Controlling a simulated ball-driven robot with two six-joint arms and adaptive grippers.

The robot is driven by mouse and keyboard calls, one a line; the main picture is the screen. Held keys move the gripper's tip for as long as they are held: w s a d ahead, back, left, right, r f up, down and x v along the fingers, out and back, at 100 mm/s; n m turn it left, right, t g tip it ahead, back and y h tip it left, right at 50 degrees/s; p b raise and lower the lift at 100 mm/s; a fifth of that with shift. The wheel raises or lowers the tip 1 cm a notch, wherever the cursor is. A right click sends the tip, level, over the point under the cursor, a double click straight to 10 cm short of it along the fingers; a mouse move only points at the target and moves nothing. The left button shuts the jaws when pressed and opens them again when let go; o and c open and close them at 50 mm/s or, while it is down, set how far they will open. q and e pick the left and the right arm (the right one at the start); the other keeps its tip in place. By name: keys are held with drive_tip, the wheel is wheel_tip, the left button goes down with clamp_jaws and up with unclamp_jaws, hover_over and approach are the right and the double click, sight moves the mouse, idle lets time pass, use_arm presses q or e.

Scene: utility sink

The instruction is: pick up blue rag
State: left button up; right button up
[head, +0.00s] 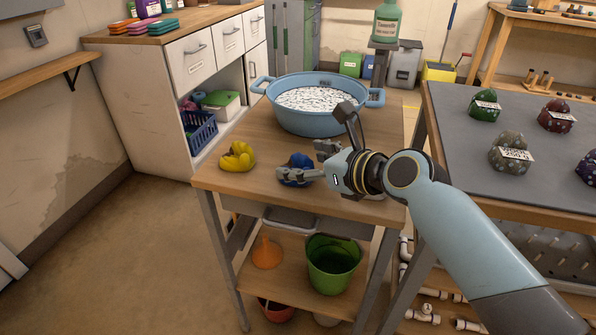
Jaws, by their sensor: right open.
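The blue rag (294,163) lies crumpled on the small wooden table, in front of the blue basin. My right gripper (303,162) reaches in from the right at the rag. It is open, with one grey finger across the rag's front side, hiding part of it. I cannot tell whether the finger touches the rag. My left gripper is not in view.
A yellow rag (238,157) lies left of the blue rag. The blue basin (300,121) stands behind, close to my right gripper. A grey-topped table (452,120) with several labelled lumps stands at the right. A green bucket (333,264) is on the lower shelf.

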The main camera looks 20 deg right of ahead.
sight(293, 166)
drive_tip(key=b+x, duration=0.1)
drive_tip(key=x, duration=0.3)
drive_tip(key=shift+w, duration=0.1)
drive_tip(key=shift+d, duration=0.1)
clamp_jaws()
